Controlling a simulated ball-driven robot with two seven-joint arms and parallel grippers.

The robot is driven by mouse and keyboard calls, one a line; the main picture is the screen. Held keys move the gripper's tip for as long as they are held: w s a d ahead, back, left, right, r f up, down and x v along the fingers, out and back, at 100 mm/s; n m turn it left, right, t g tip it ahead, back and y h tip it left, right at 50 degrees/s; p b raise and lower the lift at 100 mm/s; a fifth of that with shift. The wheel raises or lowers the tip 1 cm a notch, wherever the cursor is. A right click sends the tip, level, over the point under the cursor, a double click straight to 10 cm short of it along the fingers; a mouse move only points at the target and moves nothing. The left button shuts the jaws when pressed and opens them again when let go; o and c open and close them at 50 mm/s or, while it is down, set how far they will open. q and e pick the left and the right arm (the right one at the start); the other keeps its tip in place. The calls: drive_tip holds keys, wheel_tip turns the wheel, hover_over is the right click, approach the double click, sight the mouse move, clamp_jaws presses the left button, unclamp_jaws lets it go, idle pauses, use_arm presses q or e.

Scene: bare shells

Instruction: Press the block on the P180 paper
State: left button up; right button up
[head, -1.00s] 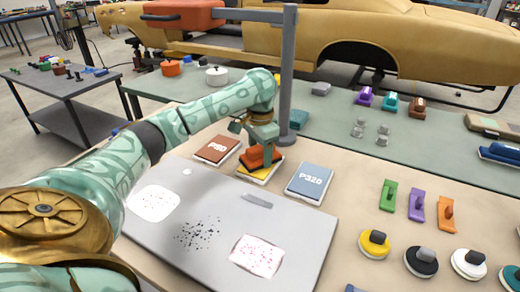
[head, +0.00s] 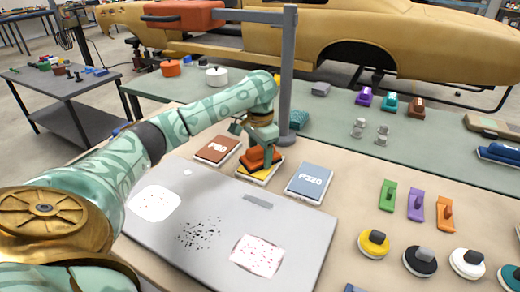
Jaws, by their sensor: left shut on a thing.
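The orange block (head: 254,155) is held in my left gripper (head: 265,151), whose fingers are closed on it. The block sits on or right at a yellow paper stack (head: 249,172) in the middle of three. The yellow stack's label is hidden by the block and fingers, so I cannot read it. To its left lies the brown-red P80 paper (head: 214,149). To its right lies the blue paper (head: 310,181), which seems to read P320. My right gripper is out of view.
A grey panel (head: 225,245) with speckled patches lies in front. A grey post (head: 288,70) rises just behind the papers. Green, purple and orange handled tools (head: 415,204) and several round pads (head: 373,243) stand at right.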

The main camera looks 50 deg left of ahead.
sight(260, 148)
use_arm(q)
drive_tip(key=shift+s+f+p, duration=0.1)
drive_tip(key=shift+f+p, duration=0.05)
drive_tip(key=shift+p, duration=0.45)
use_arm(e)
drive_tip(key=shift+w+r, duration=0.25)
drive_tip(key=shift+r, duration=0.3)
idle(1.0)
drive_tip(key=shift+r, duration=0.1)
use_arm(q)
wheel_tip(260, 148, up, 4)
drive_tip(key=p, duration=0.4)
drive_tip(key=shift+f, duration=0.2)
wheel_tip(260, 148, up, 4)
drive_tip(key=p, duration=0.5)
drive_tip(key=shift+f+p, duration=0.1)
drive_tip(key=shift+p, duration=0.25)
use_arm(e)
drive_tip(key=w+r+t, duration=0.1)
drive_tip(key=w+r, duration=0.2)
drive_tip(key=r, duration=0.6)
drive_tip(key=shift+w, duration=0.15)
use_arm(q)
drive_tip(key=shift+f, duration=0.1)
